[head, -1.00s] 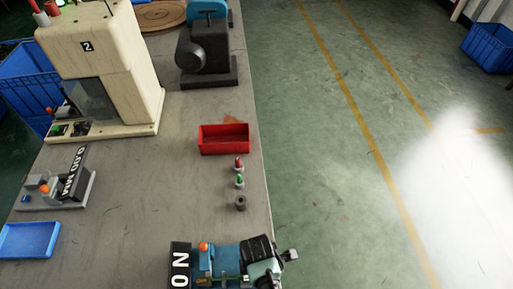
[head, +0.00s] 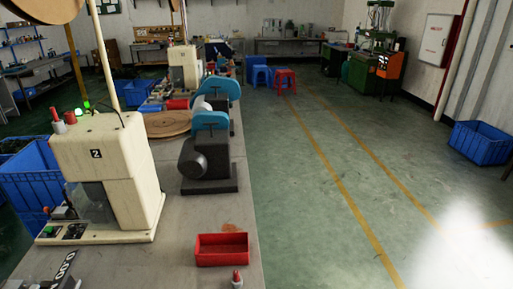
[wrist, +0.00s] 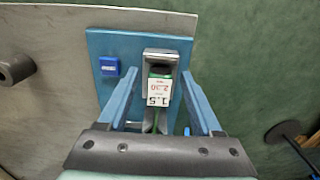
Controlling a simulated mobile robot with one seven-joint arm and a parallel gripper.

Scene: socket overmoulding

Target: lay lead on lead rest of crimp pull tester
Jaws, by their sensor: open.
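In the wrist view, my gripper (wrist: 161,76) is open, its two blue fingers spread on either side of a grey bracket (wrist: 160,57). The bracket stands on a blue base plate (wrist: 105,42) with a small blue button (wrist: 109,66); this looks like part of a tester. Neither finger visibly touches the tag or strand. My gripper is outside the head view.
In the head view, a red bin (head: 222,250) and a red-tipped piece (head: 237,279) sit near the bench's right edge. A black machine (head: 207,165) and cream press (head: 108,175) stand behind. A dark cylinder (wrist: 15,70) lies left in the wrist view. Open floor lies right.

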